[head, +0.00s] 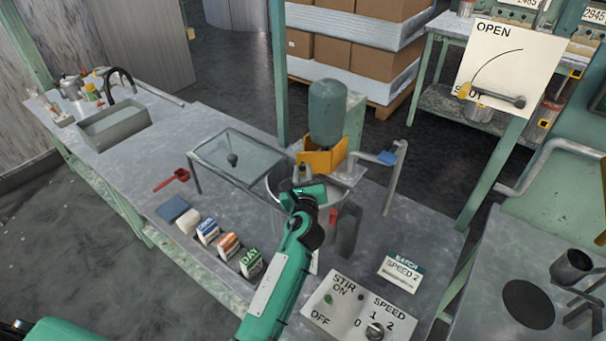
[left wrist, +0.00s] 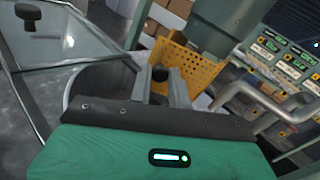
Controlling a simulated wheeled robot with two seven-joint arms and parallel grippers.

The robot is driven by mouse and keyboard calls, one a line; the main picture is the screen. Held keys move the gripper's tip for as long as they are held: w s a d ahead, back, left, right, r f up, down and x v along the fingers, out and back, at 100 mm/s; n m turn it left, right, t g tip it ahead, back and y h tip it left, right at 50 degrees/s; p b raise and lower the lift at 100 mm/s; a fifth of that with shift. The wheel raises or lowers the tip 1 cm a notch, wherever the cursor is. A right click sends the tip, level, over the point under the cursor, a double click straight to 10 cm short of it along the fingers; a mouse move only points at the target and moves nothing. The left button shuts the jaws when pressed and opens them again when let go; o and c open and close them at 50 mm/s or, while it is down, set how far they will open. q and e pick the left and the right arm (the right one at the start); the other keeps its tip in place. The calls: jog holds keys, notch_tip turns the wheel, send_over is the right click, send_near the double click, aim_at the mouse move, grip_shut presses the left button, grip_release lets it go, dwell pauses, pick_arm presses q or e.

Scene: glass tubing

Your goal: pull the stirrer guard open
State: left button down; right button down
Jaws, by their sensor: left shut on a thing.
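The yellow perforated stirrer guard (head: 322,161) stands below the green stirrer motor (head: 327,110), above a round metal vessel (head: 341,213). In the left wrist view the guard (left wrist: 205,72) lies just beyond the fingers, with the motor (left wrist: 212,25) above it. My left gripper (head: 302,174) is at the guard's near left side. Its fingers (left wrist: 160,84) are shut on a small dark-ended piece, which looks like the guard's handle. The fingers hide most of it and its join to the guard. My right gripper is not in view.
A glass-topped frame with a dark knob (head: 233,159) stands left of the vessel. The stir control panel (head: 345,312) and several labelled boxes (head: 228,244) are nearer. A red scoop (head: 172,180) lies on the bench.

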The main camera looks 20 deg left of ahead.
pick_arm(q)
jog(key=c, duration=1.3)
grip_release()
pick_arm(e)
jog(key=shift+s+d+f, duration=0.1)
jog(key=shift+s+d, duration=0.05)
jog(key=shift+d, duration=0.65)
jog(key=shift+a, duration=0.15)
pick_arm(q)
jog(key=shift+r, duration=0.25)
notch_tip(320, 180, up, 20)
jog(key=p, duration=0.3)
jog(key=shift+f, duration=0.2)
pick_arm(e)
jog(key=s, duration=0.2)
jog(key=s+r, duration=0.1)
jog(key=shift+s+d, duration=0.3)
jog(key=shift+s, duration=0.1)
